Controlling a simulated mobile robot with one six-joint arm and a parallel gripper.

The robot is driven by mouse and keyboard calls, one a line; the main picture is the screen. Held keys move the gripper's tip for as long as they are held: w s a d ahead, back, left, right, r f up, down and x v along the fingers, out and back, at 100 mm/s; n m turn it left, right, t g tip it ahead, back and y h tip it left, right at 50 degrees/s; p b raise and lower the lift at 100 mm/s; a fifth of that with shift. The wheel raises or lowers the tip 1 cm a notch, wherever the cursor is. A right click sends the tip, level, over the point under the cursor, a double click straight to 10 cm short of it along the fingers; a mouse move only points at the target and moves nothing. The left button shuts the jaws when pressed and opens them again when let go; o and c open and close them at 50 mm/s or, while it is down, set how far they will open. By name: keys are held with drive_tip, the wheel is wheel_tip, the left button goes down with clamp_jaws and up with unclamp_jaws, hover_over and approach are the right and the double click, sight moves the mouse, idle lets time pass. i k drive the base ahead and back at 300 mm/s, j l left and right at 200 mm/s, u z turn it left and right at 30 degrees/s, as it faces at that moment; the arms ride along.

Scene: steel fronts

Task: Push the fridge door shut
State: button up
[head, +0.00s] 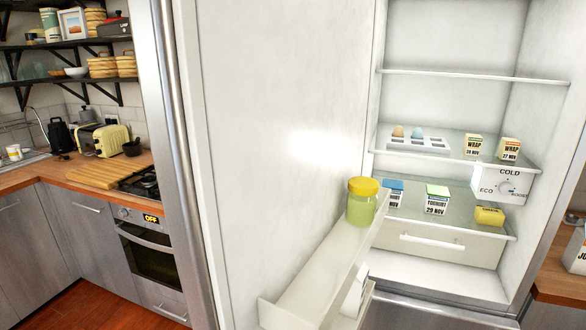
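The fridge door (270,130) stands wide open in the head view and fills the middle left of the picture, its white inner face toward me. Its steel outer edge (180,150) runs down the left side. A door shelf (315,275) low on the door holds a jar (361,203) with a yellow lid and greenish contents. The fridge interior (450,35) is open to the right, with glass shelves (460,146). My gripper is not in view.
Inside are an egg tray (416,146), small cartons (437,200), a yellow item (489,216) and a drawer (440,243). Left of the door are a wooden counter (60,179), an oven (152,256) and a toaster (104,139). A bit of wooden floor (90,305) shows at lower left.

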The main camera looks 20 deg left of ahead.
sight(256, 112)
drive_tip(key=j+z, duration=0.1)
drive_tip(key=j, duration=0.35)
drive_tip(key=k+j+z, duration=0.15)
drive_tip(key=j, duration=0.3)
drive_tip(key=j+z, duration=0.1)
drive_tip(key=j, duration=0.3)
drive_tip(key=k+j+z, duration=0.1)
drive_tip(key=j, duration=0.35)
drive_tip(key=k+j+z, duration=0.1)
drive_tip(key=j, duration=0.3)
drive_tip(key=j+z, duration=0.1)
drive_tip(key=j, duration=0.15)
drive_tip(key=k+j+u, duration=0.1)
drive_tip(key=j+u, duration=0.15)
drive_tip(key=u, duration=0.2)
